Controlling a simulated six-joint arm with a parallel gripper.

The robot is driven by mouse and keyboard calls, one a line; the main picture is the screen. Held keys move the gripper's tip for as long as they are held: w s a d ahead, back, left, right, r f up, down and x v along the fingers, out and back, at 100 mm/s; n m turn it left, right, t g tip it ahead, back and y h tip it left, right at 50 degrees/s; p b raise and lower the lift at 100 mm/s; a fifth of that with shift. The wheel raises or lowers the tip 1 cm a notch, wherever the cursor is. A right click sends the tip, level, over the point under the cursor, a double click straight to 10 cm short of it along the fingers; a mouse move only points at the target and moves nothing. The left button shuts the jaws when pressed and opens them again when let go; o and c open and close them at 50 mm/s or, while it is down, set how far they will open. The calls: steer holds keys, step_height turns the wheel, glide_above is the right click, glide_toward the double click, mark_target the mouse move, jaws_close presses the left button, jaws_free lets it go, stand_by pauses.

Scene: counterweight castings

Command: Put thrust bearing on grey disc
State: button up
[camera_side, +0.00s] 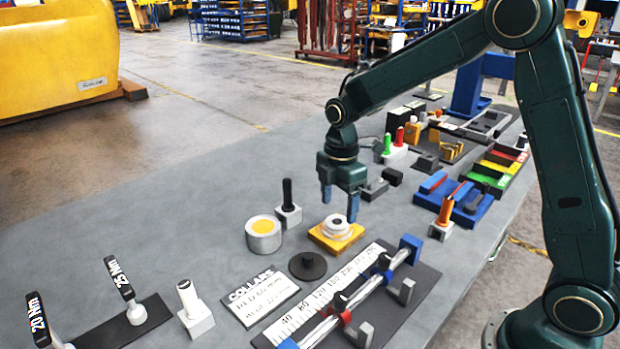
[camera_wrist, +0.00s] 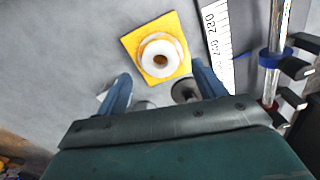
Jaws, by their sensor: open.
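The thrust bearing (camera_side: 336,227) is a white, ring-shaped stack with a dark centre hole. It sits flat on a yellow-orange square block (camera_side: 318,236); the wrist view shows the bearing (camera_wrist: 160,58) from above. The grey disc (camera_side: 307,268) is dark, flat and round with a small raised centre, lying on the table left of the block. In the wrist view the disc (camera_wrist: 184,90) is partly hidden by my gripper. My gripper (camera_side: 339,203) points down above the bearing, apart from it. It is open and empty, and its fingers also show in the wrist view (camera_wrist: 161,78).
A grey cylinder with a yellow top (camera_side: 263,238) stands left of the bearing. A white stand with a black post (camera_side: 288,208) is behind it. The ruler board with a collared rod (camera_side: 352,295) lies in front. The table's left back is clear.

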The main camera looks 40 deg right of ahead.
mark_target(339, 222)
step_height(339, 222, up, 8)
steer(key=shift+r, duration=0.15)
stand_by(0.3)
steer(key=shift+s+r, duration=0.1)
stand_by(0.4)
steer(key=s+r+m+t, duration=0.3)
steer(key=s+r+m, duration=0.4)
steer(key=s, duration=0.5)
steer(key=s+f+m+t, duration=0.1)
steer(key=s+m+t, duration=0.1)
steer(key=s+m, duration=0.6)
steer(key=s, duration=0.5)
steer(key=shift+s+m+t, duration=0.25)
steer(key=shift+m+t, duration=0.05)
steer(key=shift+m, duration=0.1)
